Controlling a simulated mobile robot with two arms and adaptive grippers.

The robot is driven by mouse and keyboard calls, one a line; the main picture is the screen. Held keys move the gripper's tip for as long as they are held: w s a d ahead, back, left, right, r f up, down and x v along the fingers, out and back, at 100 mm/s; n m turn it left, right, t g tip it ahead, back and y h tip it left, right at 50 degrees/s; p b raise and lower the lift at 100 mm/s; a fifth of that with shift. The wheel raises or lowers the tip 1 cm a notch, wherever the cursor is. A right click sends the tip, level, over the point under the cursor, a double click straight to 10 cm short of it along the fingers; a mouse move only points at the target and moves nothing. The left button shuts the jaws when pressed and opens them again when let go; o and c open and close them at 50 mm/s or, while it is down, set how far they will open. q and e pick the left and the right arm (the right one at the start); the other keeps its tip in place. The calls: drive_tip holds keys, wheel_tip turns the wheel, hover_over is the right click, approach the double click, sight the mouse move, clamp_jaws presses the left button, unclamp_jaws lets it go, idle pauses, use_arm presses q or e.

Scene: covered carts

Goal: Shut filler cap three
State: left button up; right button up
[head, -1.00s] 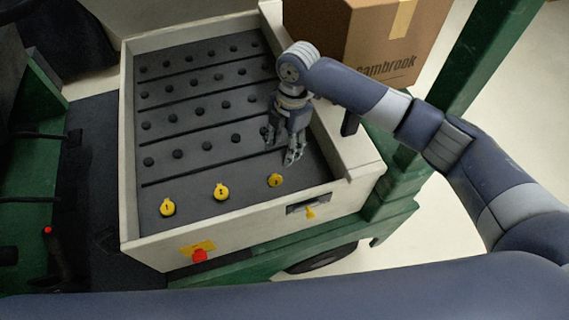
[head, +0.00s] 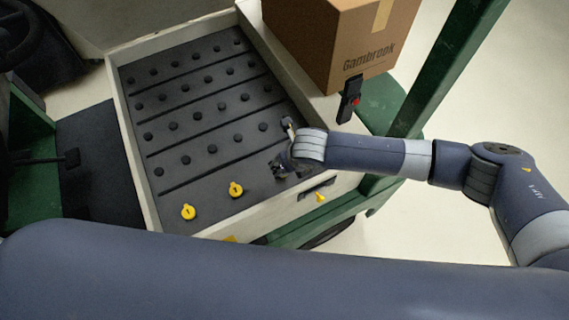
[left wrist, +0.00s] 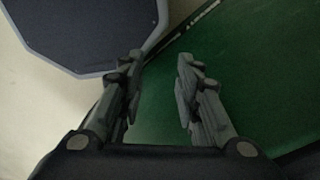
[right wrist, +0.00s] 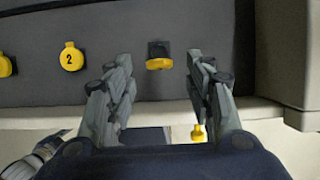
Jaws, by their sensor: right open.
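In the right wrist view, filler cap three (right wrist: 159,63) is a yellow cap with a dark square (right wrist: 158,47) showing just behind it. It appears tilted up, with its number not visible. My right gripper (right wrist: 160,72) is open, its fingertips on either side of the cap and apart from it. In the head view, my right gripper (head: 278,168) is low over the battery top's front right corner and hides cap three. Yellow caps one (head: 188,212) and two (head: 236,189) lie flat to its left. My left gripper (left wrist: 157,75) is open and empty over a green surface.
The pale cart wall (head: 268,212) runs along the front, with a yellow tag (head: 320,197) outside it. Several black knobs stand in rows behind the caps. A cardboard box (head: 335,45) and a black device with a red button (head: 350,100) are at the back right.

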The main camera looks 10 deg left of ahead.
drive_tip(key=x, duration=0.4)
drive_tip(key=shift+a+f+p, duration=0.2)
drive_tip(key=shift+f+p, duration=0.05)
drive_tip(key=shift+p, duration=0.15)
drive_tip(key=shift+w+f, duration=0.25)
drive_tip(key=shift+f, duration=0.3)
drive_tip(key=shift+a+f, duration=0.1)
drive_tip(key=shift+f, duration=0.1)
use_arm(q)
drive_tip(key=shift+w+a+r, duration=0.3)
drive_tip(key=shift+a+r, duration=0.3)
drive_tip(key=shift+r, duration=0.1)
use_arm(e)
drive_tip(key=shift+w, duration=0.1)
drive_tip(key=c, duration=0.9)
